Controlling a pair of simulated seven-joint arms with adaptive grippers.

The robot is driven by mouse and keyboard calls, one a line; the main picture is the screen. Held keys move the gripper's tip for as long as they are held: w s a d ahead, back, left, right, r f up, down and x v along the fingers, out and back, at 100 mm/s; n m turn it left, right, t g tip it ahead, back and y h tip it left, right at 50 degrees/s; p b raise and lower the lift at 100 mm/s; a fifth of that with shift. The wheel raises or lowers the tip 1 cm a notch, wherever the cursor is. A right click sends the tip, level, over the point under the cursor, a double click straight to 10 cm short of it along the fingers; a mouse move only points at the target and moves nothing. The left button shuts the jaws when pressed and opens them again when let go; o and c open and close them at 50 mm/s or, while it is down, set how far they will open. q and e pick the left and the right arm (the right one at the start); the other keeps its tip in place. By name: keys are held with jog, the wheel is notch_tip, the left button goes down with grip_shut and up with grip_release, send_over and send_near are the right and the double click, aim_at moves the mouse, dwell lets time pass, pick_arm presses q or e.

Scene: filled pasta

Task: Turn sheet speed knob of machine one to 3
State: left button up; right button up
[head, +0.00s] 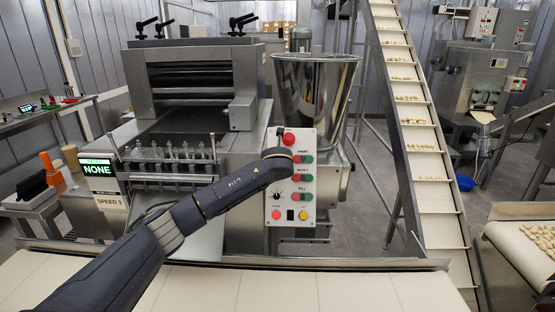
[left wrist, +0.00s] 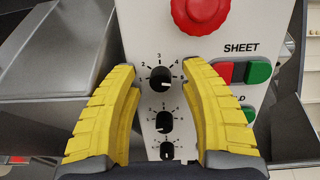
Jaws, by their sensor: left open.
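The white control panel (head: 291,178) of the machine stands in the middle of the head view, with a red emergency button (head: 289,138) at its top. In the left wrist view, a black sheet speed knob (left wrist: 160,79) sits below the red button (left wrist: 201,12), with 2, 3 and 4 printed around it. Its exact setting is too small to tell. My left gripper (left wrist: 159,70) is open, with one yellow finger on each side of the knob and visible gaps between. In the head view, my arm hides the upper left of the panel. My right gripper is not visible.
Two more black knobs (left wrist: 164,121) sit below the first. Red and green buttons (left wrist: 242,72) are to the right. A screen reading NONE (head: 97,167) stands left, above a SPEED 3 sign (head: 111,202). A steel hopper (head: 316,90) rises behind the panel.

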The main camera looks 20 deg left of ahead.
pick_arm(q)
jog(key=shift+w+a+f, duration=0.1)
jog(key=shift+w, duration=0.1)
grip_shut()
dwell(0.4)
